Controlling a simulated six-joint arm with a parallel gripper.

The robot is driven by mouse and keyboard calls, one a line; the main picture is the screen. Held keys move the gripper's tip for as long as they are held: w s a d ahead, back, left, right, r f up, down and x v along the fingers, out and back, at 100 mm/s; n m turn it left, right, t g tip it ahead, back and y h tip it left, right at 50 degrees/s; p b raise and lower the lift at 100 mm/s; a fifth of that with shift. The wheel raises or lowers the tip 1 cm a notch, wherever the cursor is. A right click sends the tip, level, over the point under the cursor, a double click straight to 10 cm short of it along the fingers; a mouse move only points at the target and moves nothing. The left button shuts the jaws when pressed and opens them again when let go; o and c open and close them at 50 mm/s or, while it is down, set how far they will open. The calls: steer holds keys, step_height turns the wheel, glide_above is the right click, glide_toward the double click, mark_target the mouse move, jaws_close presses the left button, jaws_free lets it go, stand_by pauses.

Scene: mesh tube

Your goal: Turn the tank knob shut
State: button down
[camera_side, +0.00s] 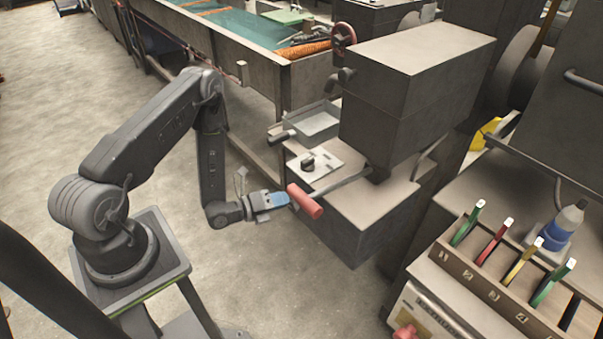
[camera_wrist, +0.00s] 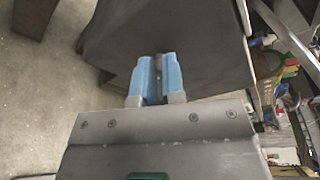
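A dark knob (camera_side: 307,163) stands on a pale square plate (camera_side: 318,170) on top of the grey machine bench. I cannot tell for sure that it is the tank knob. My gripper (camera_side: 286,199) is below and left of it in the side view, apart from it. Its blue fingers (camera_wrist: 156,76) point away in the wrist view, with a narrow gap between them. A small grey shape shows in the gap near the tips; I cannot tell what it is. No knob shows clearly in the wrist view.
A red handle (camera_side: 305,201) on a metal rod overlaps my fingertips in the side view; contact is unclear. A grey tray (camera_side: 318,122) lies behind the plate, and a large grey box (camera_side: 412,85) stands right. A rack (camera_side: 480,272) holds several coloured items.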

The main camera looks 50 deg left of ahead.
steer(key=shift+w+d+r, duration=0.25)
steer(key=shift+w+r, duration=0.2)
steer(key=shift+r, duration=0.05)
steer(key=shift+a+r, duration=0.1)
steer(key=s, duration=0.6)
steer(key=shift+a, duration=0.2)
stand_by(0.4)
steer(key=shift+s, duration=0.1)
steer(key=w+f, duration=0.2)
steer(key=w, duration=0.4)
steer(key=shift+a+f, duration=0.35)
steer(key=shift+a, duration=0.1)
